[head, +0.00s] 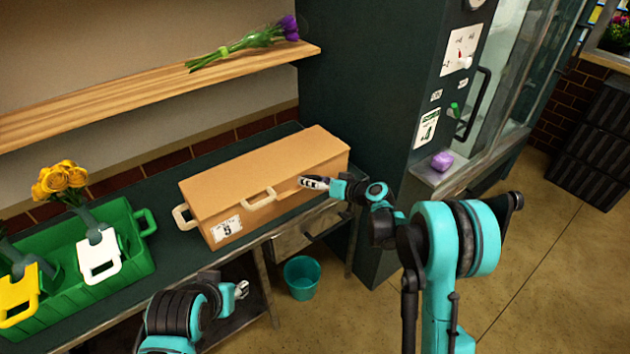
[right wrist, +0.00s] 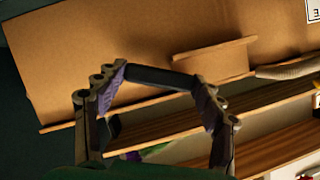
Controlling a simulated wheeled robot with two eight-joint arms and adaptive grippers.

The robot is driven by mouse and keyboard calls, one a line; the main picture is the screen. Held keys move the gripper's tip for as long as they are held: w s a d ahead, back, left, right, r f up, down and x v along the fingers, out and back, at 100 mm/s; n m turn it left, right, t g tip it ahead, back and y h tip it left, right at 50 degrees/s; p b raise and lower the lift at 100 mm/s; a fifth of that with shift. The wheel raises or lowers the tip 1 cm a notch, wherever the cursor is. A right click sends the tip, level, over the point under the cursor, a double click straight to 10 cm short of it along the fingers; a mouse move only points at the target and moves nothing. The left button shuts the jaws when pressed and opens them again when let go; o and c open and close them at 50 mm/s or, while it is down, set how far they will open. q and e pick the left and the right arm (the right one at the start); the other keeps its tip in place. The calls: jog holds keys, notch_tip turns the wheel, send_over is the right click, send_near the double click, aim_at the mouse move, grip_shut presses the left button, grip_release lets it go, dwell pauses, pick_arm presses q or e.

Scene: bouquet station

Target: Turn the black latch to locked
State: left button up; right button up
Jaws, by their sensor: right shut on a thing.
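The tan case (head: 255,180) lies closed on the dark counter. My right gripper (head: 314,183) is at the right part of its front side. In the right wrist view the right gripper (right wrist: 160,92) has its purple-padded fingers at the two ends of a short black bar, the black latch (right wrist: 165,78), against the tan case (right wrist: 130,50). The latch is hidden behind the gripper in the head view. I cannot tell whether it stands at locked. My left gripper (head: 241,289) is low in front of the counter, away from the case; its opening is unclear.
A green crate (head: 110,275) with tagged flowers stands left on the counter. A purple bouquet (head: 250,42) lies on the wooden shelf (head: 150,82). A teal bucket (head: 301,278) is on the floor below. A dark cabinet (head: 345,90) stands close right of the case.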

jog(key=shift+n, duration=0.4)
dwell(0.3)
jog(key=o, duration=1.2)
jog(key=shift+c, duration=0.2)
jog(key=v, duration=1.2)
jog(key=shift+a, duration=0.25)
jog(key=shift+s+r, duration=0.1)
